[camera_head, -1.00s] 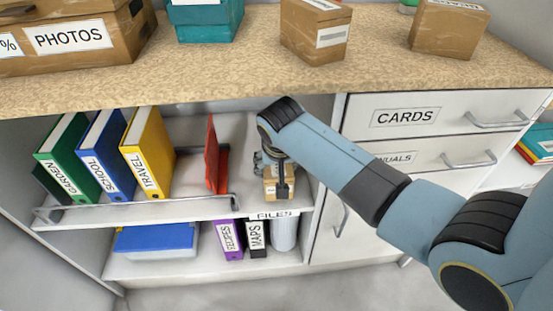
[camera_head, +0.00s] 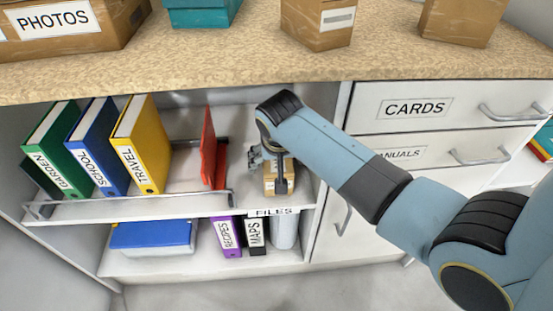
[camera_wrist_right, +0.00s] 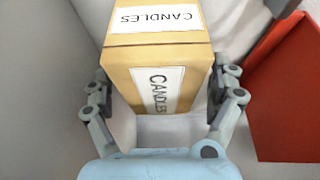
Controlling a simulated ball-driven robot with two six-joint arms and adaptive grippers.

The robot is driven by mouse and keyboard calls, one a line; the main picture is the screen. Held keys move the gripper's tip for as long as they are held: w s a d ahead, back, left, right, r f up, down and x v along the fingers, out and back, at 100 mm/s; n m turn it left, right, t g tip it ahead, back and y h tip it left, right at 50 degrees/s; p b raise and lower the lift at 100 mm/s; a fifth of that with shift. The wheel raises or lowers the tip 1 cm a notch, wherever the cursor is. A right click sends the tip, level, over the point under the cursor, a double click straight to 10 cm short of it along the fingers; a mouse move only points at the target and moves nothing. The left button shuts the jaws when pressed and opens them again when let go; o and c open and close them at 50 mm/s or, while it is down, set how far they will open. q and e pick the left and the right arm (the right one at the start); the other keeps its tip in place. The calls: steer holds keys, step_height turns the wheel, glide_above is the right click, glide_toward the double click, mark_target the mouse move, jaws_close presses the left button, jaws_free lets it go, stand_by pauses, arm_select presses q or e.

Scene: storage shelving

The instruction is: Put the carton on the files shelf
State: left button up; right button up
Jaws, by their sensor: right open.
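The carton (camera_head: 271,184) is a small brown box standing on the files shelf (camera_head: 190,206), at the shelf's right end. In the right wrist view the carton (camera_wrist_right: 122,72) carries white CANDLES labels on two faces. My right gripper (camera_head: 269,172) is at the carton, with its arm coming in from the right. The right wrist view shows the open fingers of my right gripper (camera_wrist_right: 164,100) on both sides of the carton, with a gap at the left finger. The FILES label (camera_head: 271,212) is on the shelf's front edge. My left gripper is not in view.
A red bookend (camera_head: 208,150) stands left of the carton; it also shows in the right wrist view (camera_wrist_right: 290,105). Green, blue and yellow binders (camera_head: 140,145) stand further left. A low wire rail (camera_head: 130,201) runs along the shelf front. The countertop (camera_head: 230,65) is above.

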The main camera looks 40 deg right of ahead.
steer(key=shift+r, duration=0.1)
steer(key=shift+r, duration=0.35)
steer(key=s+a+p, duration=0.2)
steer(key=s+a, duration=0.5)
steer(key=s, duration=0.4)
steer(key=s+d+f+n+g+y, duration=0.1)
steer(key=s+f+n, duration=0.3)
steer(key=s+f, duration=1)
steer(key=s+d+f+n+g, duration=0.1)
steer(key=s+d+f, duration=0.2)
steer(key=s, duration=0.7)
steer(key=s+d+f+n+g, duration=0.1)
steer(key=s+d+f, duration=0.3)
steer(key=s+f, duration=0.4)
steer(key=shift+s+f+n, duration=0.3)
steer(key=shift+s+n, duration=0.1)
steer(key=shift+s, duration=0.55)
steer(key=shift+s+d, duration=0.1)
